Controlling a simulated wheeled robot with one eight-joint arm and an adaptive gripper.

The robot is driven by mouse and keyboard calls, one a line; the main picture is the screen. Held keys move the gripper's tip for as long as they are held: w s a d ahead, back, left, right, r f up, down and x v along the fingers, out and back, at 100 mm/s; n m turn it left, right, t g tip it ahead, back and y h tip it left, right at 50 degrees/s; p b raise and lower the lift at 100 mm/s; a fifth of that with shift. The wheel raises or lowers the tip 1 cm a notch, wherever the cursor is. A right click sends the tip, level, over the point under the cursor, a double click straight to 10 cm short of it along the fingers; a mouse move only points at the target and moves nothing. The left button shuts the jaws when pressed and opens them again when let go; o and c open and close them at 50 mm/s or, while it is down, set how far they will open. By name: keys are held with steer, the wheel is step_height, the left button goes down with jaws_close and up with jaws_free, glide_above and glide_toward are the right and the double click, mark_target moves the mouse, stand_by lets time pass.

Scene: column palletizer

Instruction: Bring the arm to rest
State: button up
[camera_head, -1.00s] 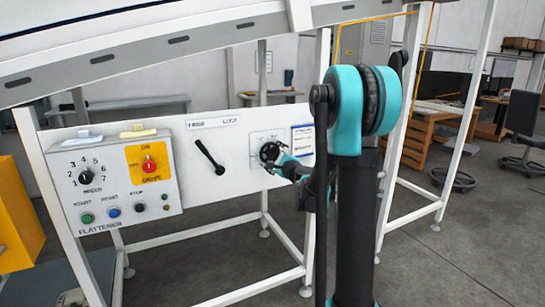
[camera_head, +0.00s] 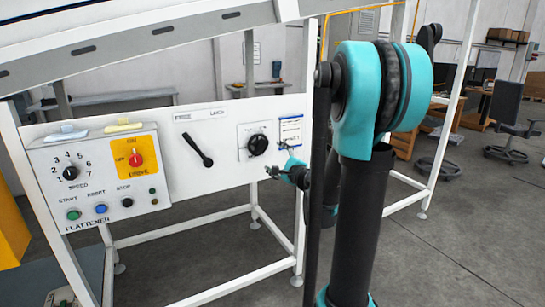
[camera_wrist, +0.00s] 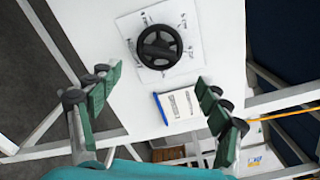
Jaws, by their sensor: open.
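My gripper (camera_head: 278,172) is partly hidden behind my own arm in the head view, just below and to the right of a black rotary knob (camera_head: 258,145) on the white panel (camera_head: 225,180). In the wrist view my gripper (camera_wrist: 158,108) has its green fingers spread wide, with nothing between them. The black knob (camera_wrist: 159,46) on its white plate lies beyond the fingertips, apart from them. A small blue-edged label (camera_wrist: 180,105) is beside the knob.
A flattener control box (camera_head: 100,180) with a speed dial, buttons and a red-on-yellow drive switch (camera_head: 136,159) is at the left. A black lever (camera_head: 198,149) sits mid-panel. A white frame leg (camera_head: 310,150) stands close to my arm.

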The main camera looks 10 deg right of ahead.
steer(key=s+a+f+n+g, duration=0.4)
steer(key=s+f+n, duration=0.2)
steer(key=s, duration=0.1)
steer(key=s+a+f+n+g, duration=0.4)
steer(key=s+f+n, duration=0.2)
steer(key=s+n, duration=0.15)
steer(key=s+d+f+n+g+h, duration=0.2)
steer(key=s+d+f+n, duration=0.1)
steer(key=s, duration=0.5)
steer(key=s+d+f+n+g+h, duration=0.3)
steer(key=s+d+f+n, duration=0.1)
steer(key=s+d+f, duration=0.2)
steer(key=shift+s+f+h, duration=0.3)
steer(key=shift+s+f, duration=0.3)
steer(key=shift+s, duration=0.6)
steer(key=shift+c, duration=0.5)
